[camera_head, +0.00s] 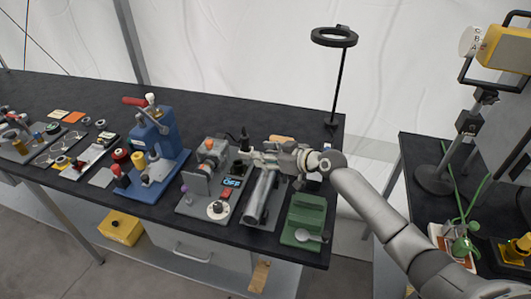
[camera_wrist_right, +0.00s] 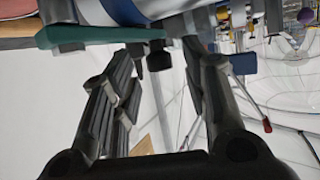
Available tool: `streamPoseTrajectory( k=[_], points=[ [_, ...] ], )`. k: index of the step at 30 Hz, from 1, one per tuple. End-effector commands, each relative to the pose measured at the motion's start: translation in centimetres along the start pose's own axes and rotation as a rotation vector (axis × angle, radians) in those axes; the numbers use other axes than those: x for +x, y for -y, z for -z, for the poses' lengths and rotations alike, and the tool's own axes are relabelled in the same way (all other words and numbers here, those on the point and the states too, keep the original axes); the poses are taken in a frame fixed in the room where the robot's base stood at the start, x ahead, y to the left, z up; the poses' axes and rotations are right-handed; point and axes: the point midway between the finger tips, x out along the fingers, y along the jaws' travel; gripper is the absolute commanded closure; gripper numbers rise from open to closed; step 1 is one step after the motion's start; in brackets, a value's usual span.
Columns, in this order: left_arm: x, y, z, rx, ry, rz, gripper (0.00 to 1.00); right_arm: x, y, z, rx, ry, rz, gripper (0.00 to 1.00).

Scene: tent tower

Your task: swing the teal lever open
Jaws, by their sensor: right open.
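A teal bar, seemingly the teal lever (camera_wrist_right: 85,37), runs across the upper left of the right wrist view. Its end lies near a dark stub just beyond my fingertips. I cannot pick the lever out in the head view, where my gripper and wrist cover part of that area. My right gripper (camera_head: 256,156) reaches in from the right over the grey cylinder fixture (camera_head: 262,196). In the wrist view the right gripper (camera_wrist_right: 158,75) has its two fingers apart, with nothing held between them. I cannot tell whether a finger touches the bar. My left gripper is not in view.
A grey fixture with a display (camera_head: 205,185) and a blue press (camera_head: 158,150) stand left of my gripper. A green tray (camera_head: 303,215) lies at the right table end. A ring lamp (camera_head: 334,38) rises behind. A second table (camera_head: 410,160) stands right.

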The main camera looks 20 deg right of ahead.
Motion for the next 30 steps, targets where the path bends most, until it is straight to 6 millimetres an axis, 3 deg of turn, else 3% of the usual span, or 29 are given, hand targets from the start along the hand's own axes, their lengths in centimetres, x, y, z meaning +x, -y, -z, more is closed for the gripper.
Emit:
streamPoseTrajectory(
  k=[10,20,30],
  points=[
    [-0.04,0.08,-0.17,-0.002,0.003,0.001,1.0,0.35,0.05,0.02,0.0,-0.001,0.001,0.58],
    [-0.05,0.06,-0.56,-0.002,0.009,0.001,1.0,0.32,0.03,0.01,0.0,-0.001,0.0,0.99],
    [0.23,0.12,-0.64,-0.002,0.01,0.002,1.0,0.32,0.09,-0.09,-0.002,0.0,0.004,1.0]
  ],
)
